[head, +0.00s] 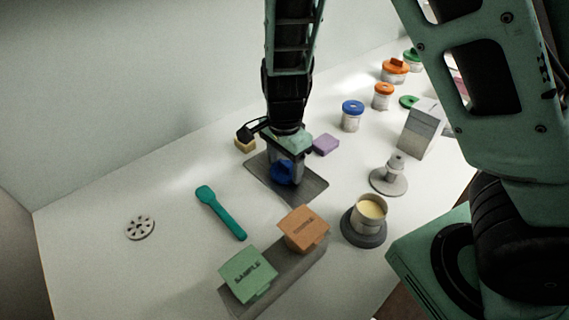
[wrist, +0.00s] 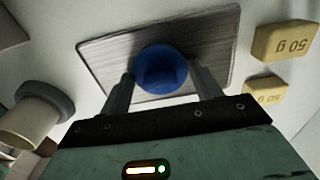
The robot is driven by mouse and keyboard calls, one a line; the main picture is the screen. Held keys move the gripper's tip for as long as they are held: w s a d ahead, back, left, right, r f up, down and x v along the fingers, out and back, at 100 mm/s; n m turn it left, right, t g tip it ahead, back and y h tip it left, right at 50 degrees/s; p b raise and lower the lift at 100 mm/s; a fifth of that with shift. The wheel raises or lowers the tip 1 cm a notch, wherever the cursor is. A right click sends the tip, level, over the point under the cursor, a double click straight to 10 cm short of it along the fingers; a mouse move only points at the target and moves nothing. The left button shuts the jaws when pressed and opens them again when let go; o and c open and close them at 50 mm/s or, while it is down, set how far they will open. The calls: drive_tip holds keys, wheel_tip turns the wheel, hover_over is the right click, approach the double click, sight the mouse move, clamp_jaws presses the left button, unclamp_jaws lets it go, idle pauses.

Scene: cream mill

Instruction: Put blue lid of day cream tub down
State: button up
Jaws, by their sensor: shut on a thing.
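The blue lid (head: 281,174) is between the fingers of my gripper (head: 285,180), over a grey metal plate (head: 310,190). In the wrist view the blue lid (wrist: 160,70) is round, with both fingertips of my gripper (wrist: 162,84) at its sides. The plate (wrist: 104,54) lies behind it there. I cannot tell whether the lid touches the plate. An open tub of pale cream (head: 370,212) stands on a dark round base at the right. Another jar with a blue lid (head: 352,115) stands farther back.
A teal spatula (head: 220,212) and a slotted disc (head: 140,228) lie left. Green (head: 248,273) and orange (head: 304,229) sample blocks sit on a grey stand in front. A yellow weight (wrist: 284,40) and a purple block (head: 326,144) are near the plate. Orange-lidded jars (head: 395,70) stand behind.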

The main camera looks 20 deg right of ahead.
sight(284, 163)
drive_tip(key=shift+f, duration=0.15)
drive_tip(key=o, duration=0.9)
drive_tip(key=shift+o, duration=0.2)
wheel_tip(284, 163, up, 12)
drive_tip(key=p, duration=0.2)
drive_tip(key=s+a+r+n, duration=0.1)
drive_tip(key=s+a+n, duration=0.1)
drive_tip(key=s+n, duration=0.4)
drive_tip(key=s+a+r+n, duration=0.1)
drive_tip(key=s+a+n, duration=0.1)
drive_tip(key=s+n, duration=0.4)
drive_tip(key=s+a+r+n, duration=0.1)
drive_tip(key=s+a+n, duration=0.1)
drive_tip(key=s+n, duration=0.5)
drive_tip(key=shift+s+a+r+n+y, duration=0.1)
drive_tip(key=shift+r+n+y, duration=0.1)
drive_tip(key=shift+n, duration=0.3)
drive_tip(key=shift+a+r+n+y, duration=0.1)
drive_tip(key=shift+n+y, duration=0.1)
drive_tip(key=shift+n, duration=0.3)
drive_tip(key=shift+s+d+f+n, duration=0.1)
drive_tip(key=shift+s+n, duration=0.3)
drive_tip(key=shift+n, duration=0.2)
